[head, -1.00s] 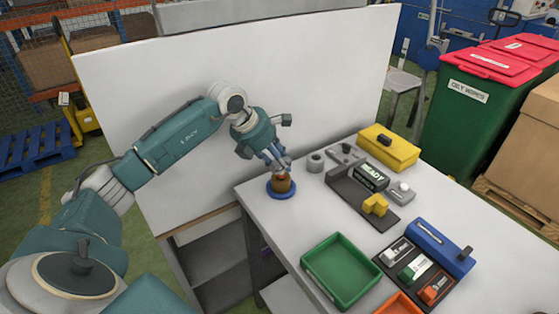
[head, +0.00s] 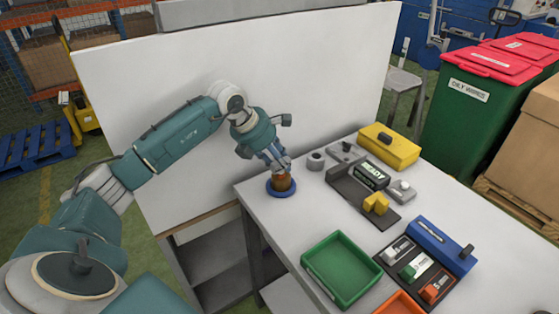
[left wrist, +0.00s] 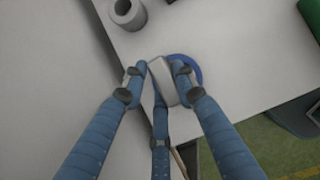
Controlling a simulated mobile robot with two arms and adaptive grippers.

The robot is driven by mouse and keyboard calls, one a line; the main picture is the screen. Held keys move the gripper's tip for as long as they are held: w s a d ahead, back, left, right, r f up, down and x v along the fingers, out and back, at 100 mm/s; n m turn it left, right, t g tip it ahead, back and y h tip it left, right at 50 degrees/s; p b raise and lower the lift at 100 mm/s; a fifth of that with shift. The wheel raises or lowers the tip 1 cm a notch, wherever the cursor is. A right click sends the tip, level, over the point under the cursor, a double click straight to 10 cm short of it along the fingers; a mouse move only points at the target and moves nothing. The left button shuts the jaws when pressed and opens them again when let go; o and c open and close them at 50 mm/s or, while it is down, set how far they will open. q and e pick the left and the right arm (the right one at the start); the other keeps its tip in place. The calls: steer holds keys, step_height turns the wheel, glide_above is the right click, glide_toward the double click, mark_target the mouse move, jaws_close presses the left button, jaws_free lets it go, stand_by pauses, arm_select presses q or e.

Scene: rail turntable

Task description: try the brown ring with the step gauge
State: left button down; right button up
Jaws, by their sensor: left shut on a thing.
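The brown ring (head: 281,184) is a short upright brown piece standing on a round blue base (head: 271,190) at the table's near left corner. My left gripper (head: 284,168) is directly above it, pointing down. In the left wrist view its fingers (left wrist: 163,72) are closed around a light grey block (left wrist: 166,88), perhaps the step gauge. The blue base (left wrist: 193,64) shows behind the block. The block and fingers hide the ring there, so I cannot tell how far the block sits in it. My right gripper is out of view.
A grey hollow cylinder (head: 315,161) stands close by on the right. A dark fixture with a READY sign (head: 371,174) and a yellow box (head: 388,150) lie beyond. A green tray (head: 341,270) and a dark rack of coloured pieces (head: 417,267) are nearer. A white panel (head: 170,75) rises behind.

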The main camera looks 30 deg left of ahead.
arm_select(q)
steer(key=shift+f+b, duration=0.65)
stand_by(0.8)
steer(key=c, duration=1.3)
jaws_free()
steer(key=shift+s, duration=0.1)
steer(key=v, duration=1.2)
